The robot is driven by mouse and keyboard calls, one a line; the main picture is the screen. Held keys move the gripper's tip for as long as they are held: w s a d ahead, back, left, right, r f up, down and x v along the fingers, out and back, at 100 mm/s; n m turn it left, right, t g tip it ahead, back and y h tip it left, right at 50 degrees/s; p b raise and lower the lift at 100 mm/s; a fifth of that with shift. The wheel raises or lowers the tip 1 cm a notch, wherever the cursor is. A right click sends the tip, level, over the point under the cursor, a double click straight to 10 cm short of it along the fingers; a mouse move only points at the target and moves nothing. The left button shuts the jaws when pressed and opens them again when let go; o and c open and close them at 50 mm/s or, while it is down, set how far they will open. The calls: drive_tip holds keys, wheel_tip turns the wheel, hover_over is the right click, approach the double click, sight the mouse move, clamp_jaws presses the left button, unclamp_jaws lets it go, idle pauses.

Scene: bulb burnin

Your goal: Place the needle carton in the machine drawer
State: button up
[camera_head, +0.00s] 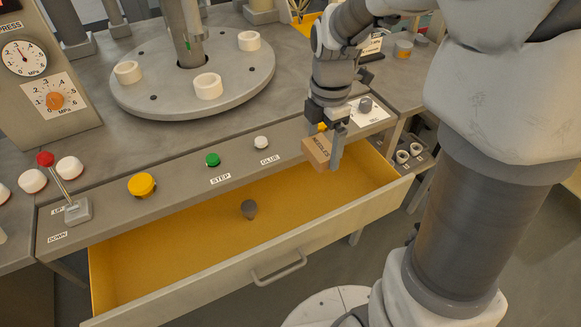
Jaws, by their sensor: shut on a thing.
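The needle carton (317,152) is a small brown box with "NEEDLES" printed on its side. My gripper (328,147) is shut on it and holds it, slightly tilted, above the right part of the drawer. The machine drawer (185,250) is pulled open below the control panel. It has a yellow inside, a grey front and a bar handle (279,268). A small dark grey knob-like piece (249,208) lies in the drawer. The carton's far side is hidden by the gripper.
The panel above the drawer carries a yellow button (142,185), a green button (212,159), a white button (261,142) and a red-tipped lever (62,178). A round turntable (150,98) with white rings stands behind. Most of the drawer floor is bare.

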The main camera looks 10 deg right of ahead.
sight(315, 213)
wheel_tip(315, 213, down, 26)
drive_tip(key=b, duration=0.7)
drive_tip(key=shift+r+b, duration=0.1)
drive_tip(key=shift+b, duration=0.25)
drive_tip(key=shift+f+b, duration=0.2)
drive_tip(key=shift+b, duration=0.1)
drive_tip(key=o, duration=1)
drive_tip(key=shift+r, duration=0.1)
